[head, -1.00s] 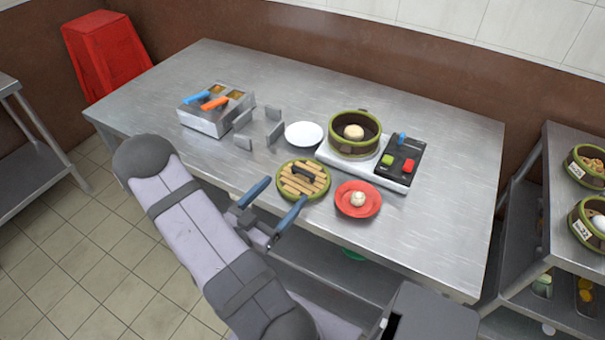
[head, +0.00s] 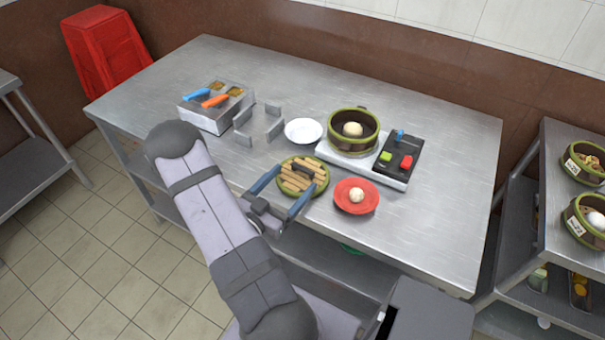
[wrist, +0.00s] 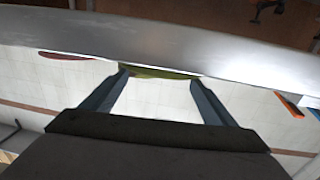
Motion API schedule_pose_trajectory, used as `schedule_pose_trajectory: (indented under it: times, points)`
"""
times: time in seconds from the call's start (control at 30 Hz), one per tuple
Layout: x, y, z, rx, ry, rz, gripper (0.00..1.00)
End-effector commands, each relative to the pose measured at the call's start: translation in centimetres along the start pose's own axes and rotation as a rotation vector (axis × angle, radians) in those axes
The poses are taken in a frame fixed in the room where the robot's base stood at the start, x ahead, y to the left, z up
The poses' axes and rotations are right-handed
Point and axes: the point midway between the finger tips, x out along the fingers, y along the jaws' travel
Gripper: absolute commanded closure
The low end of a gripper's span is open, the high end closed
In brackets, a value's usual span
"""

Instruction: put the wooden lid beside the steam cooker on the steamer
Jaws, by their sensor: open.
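The wooden lid (head: 291,184) lies on the steel table near its front edge. It is round, with light slats, a green rim and a dark handle. The steam cooker (head: 352,148) is a green-rimmed round basket on the cooker unit behind and right of the lid, open on top with a pale bun (head: 352,129) inside. My gripper (head: 295,179) is open at the table's front edge, its blue fingers to either side of the lid's near part in the head view. In the wrist view, the lid's green edge (wrist: 160,73) shows between the fingertips; contact cannot be told.
A red plate with a bun (head: 356,209) sits right of the lid, close to the right finger. A white bowl (head: 303,131) and grey upright plates (head: 243,140) stand behind. A control panel (head: 399,158) adjoins the steamer. The table's right part is clear.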

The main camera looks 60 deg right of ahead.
Motion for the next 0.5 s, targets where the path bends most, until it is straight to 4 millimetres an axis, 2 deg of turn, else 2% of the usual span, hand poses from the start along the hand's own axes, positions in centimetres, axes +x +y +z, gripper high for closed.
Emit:
schedule_pose_trajectory:
  times: [0.2, 0.5]
  points:
    - [2.3, 0.2, -0.1, 0.000, -0.001, 0.003, 0.20]
    - [2.9, 0.1, 0.0, 0.000, 0.000, -0.001, 0.20]
